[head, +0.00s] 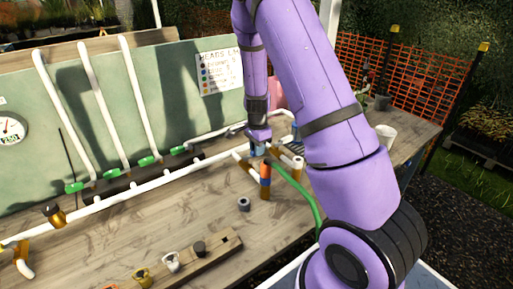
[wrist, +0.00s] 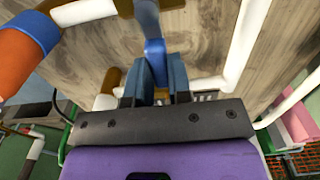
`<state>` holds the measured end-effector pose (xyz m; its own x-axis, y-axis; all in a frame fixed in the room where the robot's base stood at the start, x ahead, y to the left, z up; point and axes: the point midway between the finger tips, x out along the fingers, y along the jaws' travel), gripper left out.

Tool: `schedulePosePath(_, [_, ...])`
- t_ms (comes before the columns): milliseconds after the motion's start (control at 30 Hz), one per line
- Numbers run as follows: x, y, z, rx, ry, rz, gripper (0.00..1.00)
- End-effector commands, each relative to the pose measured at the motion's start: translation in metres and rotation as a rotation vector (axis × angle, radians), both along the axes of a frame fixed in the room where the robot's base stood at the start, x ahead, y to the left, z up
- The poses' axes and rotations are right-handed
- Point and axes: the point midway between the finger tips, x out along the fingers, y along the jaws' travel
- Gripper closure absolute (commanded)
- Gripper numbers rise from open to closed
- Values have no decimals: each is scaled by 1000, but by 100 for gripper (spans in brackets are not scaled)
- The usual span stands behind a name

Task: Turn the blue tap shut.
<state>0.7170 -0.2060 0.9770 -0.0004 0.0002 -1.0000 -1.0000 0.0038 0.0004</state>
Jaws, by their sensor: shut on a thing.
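The blue tap shows in the wrist view as a blue lever (wrist: 154,48) on a white pipe fitting. My gripper (wrist: 163,75) has its two blue-grey fingers closed around this lever. In the head view my gripper (head: 259,140) points down at the pipework on the bench, with a bit of blue (head: 257,151) just below it. My fingers and wrist hide most of the tap there. How far the lever is turned cannot be told.
An orange pipe with a blue band (head: 265,172) stands close by my gripper; a green hose (head: 308,197) runs past it. Green taps (head: 147,161) line the white pipe to the left. A wooden rack (head: 190,262) with fittings and a grey ring (head: 244,204) are in front. A white cup (head: 386,134) stands right.

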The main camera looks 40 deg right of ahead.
Motion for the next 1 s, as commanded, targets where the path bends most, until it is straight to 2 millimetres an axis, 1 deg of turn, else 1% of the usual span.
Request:
schedulePosePath(467, [-1, 0, 0, 1, 0, -17, 100])
schedulePosePath(500, [-1, 0, 0, 1, 0, -17, 79])
schedulePosePath(567, [-1, 0, 0, 1, 0, -17, 65])
schedulePosePath(600, [-1, 0, 0, 1, 0, -16, 56])
schedulePosePath(867, [-1, 0, 0, 0, 0, -15, 55])
schedulePosePath(1000, [0, 0, 7, -1, -3, -14, 55])
